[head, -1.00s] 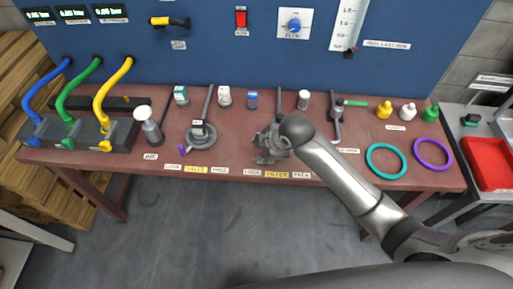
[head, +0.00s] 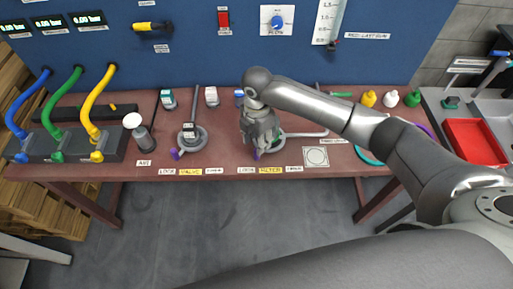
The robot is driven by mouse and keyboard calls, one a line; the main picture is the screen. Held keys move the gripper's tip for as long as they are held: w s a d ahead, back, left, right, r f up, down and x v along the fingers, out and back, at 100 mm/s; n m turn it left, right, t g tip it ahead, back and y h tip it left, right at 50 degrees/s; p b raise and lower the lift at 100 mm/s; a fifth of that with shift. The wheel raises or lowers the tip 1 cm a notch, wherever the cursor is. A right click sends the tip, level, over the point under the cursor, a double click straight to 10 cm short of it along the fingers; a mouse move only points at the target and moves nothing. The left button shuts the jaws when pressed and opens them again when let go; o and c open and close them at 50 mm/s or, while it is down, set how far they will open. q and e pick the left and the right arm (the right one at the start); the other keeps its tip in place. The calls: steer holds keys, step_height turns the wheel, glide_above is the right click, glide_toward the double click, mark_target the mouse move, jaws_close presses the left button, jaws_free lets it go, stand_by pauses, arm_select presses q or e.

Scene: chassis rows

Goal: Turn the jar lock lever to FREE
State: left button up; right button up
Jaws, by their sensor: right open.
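My right gripper (head: 258,142) is open and points down over the front part of the table, at the station with a yellow label between two white ones. A small purple lever tip (head: 256,155) shows just below its fingers; I cannot tell whether they touch. A grey round base with a rod (head: 294,134) is partly hidden behind the gripper. A second purple lever (head: 176,154) sticks out at front left of a round grey holder (head: 193,139), at the similar station to the left. The label lettering is small and hard to read. My left gripper is not in view.
The brown table (head: 225,152) carries a block with blue, green and yellow hoses (head: 70,140) at left and a white-topped bottle (head: 138,130). A white square pad (head: 316,156) lies to the gripper's right. A red tray (head: 474,140) stands far right.

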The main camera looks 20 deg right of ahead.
step_height(320, 180, down, 6)
steer(key=shift+r+p, duration=0.1)
steer(key=shift+p, duration=0.2)
jaws_close()
